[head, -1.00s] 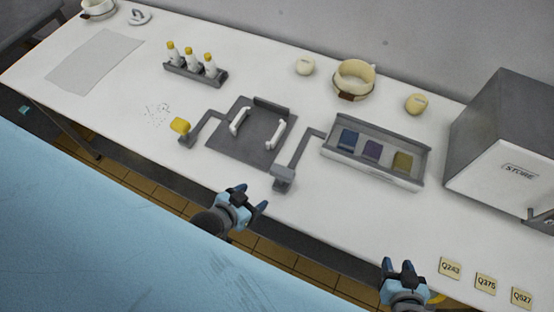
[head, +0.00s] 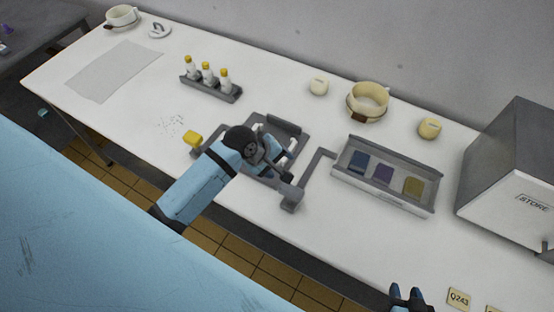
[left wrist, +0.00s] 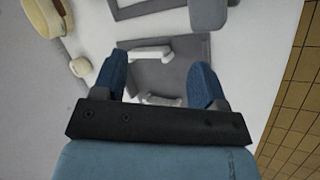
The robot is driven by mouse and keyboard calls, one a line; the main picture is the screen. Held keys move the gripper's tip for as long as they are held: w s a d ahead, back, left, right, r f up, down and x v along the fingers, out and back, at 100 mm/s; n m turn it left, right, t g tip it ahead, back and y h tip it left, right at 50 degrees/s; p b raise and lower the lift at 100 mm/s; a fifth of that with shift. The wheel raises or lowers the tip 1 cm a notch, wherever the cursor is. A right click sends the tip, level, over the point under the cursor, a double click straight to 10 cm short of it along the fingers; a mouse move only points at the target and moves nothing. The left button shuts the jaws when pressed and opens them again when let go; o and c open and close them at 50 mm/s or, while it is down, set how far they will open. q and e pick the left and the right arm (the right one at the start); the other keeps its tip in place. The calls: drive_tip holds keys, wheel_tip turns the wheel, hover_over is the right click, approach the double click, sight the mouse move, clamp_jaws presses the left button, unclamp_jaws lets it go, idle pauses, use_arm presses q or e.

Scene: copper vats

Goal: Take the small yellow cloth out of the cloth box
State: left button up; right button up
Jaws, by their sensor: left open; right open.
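The cloth box (head: 345,181) is a shallow grey tray on the white table, right of centre in the head view. It holds a blue cloth (head: 358,161), a purple cloth (head: 383,174) and a small yellow cloth (head: 413,187), the yellow at the right end. My left gripper (head: 283,167) is open and empty above the grey plate with white handles, left of the box. In the left wrist view its blue fingers (left wrist: 160,78) stand apart with the plate below. My right gripper (head: 409,294) is open at the bottom edge, partly cut off, in front of the box.
The grey plate (left wrist: 185,50) has white handles. A grey bent bracket (head: 313,172) stands between it and the box. A cream cup (head: 369,98) and round cream pots are behind the box. A grey store unit (head: 510,165) stands right.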

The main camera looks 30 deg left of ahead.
sight(291, 189)
use_arm(q)
wheel_tip(291, 189, up, 5)
drive_tip(key=s+d+n+g, duration=0.2)
drive_tip(key=n+g, duration=0.3)
drive_tip(key=n, duration=0.1)
drive_tip(key=x, duration=1.1)
drive_tip(key=shift+s+d+f, duration=0.1)
drive_tip(key=shift+s+f, duration=0.25)
drive_tip(key=shift+f, duration=0.05)
drive_tip(key=shift+c, duration=0.2)
drive_tip(key=c, duration=1)
